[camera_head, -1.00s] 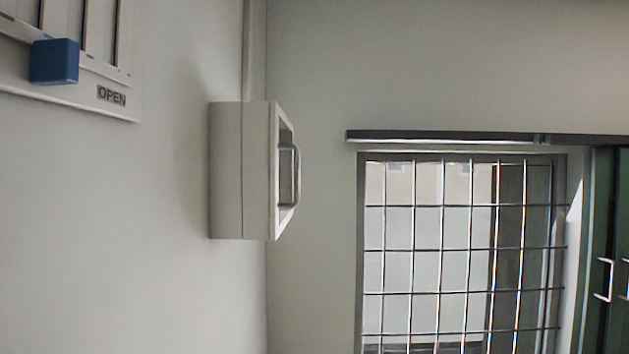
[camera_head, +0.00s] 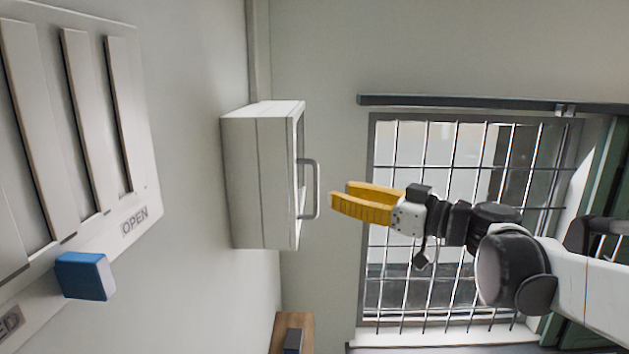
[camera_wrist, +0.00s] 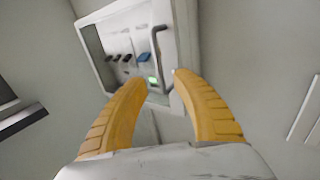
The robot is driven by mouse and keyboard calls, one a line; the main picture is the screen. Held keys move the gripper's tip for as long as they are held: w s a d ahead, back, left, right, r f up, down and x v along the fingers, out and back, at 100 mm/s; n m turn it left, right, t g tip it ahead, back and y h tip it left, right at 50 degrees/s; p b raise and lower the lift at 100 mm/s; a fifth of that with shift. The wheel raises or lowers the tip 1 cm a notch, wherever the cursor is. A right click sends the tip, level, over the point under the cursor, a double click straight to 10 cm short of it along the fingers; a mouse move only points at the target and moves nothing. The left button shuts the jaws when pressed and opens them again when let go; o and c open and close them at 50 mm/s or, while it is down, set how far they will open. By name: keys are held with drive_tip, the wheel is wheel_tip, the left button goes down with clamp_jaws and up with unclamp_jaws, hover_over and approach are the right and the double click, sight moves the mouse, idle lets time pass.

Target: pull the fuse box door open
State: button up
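The fuse box (camera_head: 245,185) is a pale box fixed to the left wall, with its door (camera_head: 299,130) shut. A grey bar handle (camera_head: 316,190) stands out from the door. In the wrist view, the fuse box door (camera_wrist: 172,22) has a window showing dark switches, a blue one and a green light, and the handle (camera_wrist: 156,45) runs beside it. My gripper (camera_head: 338,196) has yellow fingers and is just right of the handle in the head view, apart from it. In the wrist view my gripper (camera_wrist: 160,80) is open, with a gap between the fingertips and nothing held.
A wall panel marked OPEN (camera_head: 135,222) with a blue slider block (camera_head: 84,276) is at the left. A barred window (camera_head: 455,220) is behind my arm. A brown wooden surface (camera_head: 292,325) with a dark object shows low down.

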sight(316, 211)
drive_tip(key=p+x, duration=0.1)
drive_tip(key=x, duration=0.6)
drive_tip(key=shift+c, duration=0.5)
clamp_jaws()
